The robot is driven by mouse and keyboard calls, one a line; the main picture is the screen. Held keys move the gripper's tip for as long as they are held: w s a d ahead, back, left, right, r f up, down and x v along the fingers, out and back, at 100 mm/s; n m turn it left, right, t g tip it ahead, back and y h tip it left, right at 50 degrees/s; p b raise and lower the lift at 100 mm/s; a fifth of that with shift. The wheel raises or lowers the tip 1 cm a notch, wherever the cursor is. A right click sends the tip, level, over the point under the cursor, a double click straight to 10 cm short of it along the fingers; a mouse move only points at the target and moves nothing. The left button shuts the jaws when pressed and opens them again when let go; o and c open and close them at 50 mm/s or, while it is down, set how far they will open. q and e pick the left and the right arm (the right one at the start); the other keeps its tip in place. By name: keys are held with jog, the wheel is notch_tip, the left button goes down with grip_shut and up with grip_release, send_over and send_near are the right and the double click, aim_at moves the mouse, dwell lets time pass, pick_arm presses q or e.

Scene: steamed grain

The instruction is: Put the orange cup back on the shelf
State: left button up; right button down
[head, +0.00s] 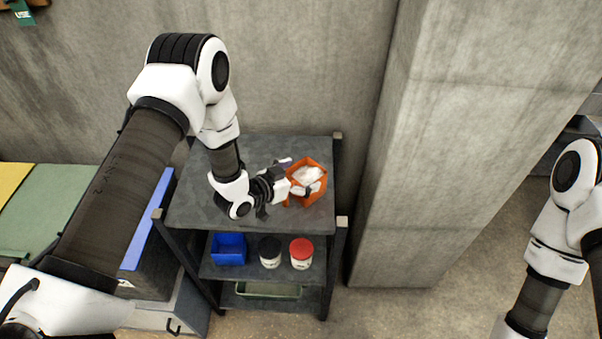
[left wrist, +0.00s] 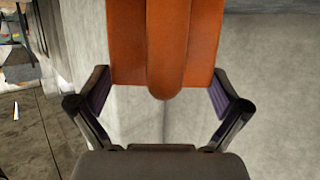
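The orange cup (head: 292,199) is at the right part of the shelf unit's dark top board (head: 205,212) in the head view, with white stuff inside its open top. I cannot tell whether it touches the board. My left gripper (head: 287,188) reaches it from the left. In the left wrist view the orange cup (left wrist: 128,45) fills the space between the two fingers (left wrist: 160,92), with its handle-like strip facing the camera. The finger pads press against both sides, so the gripper is shut on it. My right arm shows at the right edge, but its gripper is out of view.
The middle board holds a blue bin (head: 228,249), a black-lidded jar (head: 270,252) and a red-lidded jar (head: 301,254). A green tray (head: 268,290) is on the lowest board. A concrete pillar (head: 430,150) stands close on the right. Metal posts rise at the top board's corners.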

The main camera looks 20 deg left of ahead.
pick_arm(q)
jog(key=shift+s+a, duration=0.15)
jog(key=shift+a, duration=0.05)
jog(key=b+v, duration=0.3)
jog(key=v, duration=0.8)
jog(key=s+f+n+g+y, duration=0.3)
jog(key=s+f+g, duration=0.3)
jog(key=s+f, duration=0.55)
jog(key=s+a+f+n+g+y, duration=0.1)
jog(key=s+f+n+g+y, duration=0.2)
jog(key=s, duration=1.1)
notch_tip(320, 180, down, 5)
jog(key=g, duration=0.3)
jog(key=shift+y, duration=0.4)
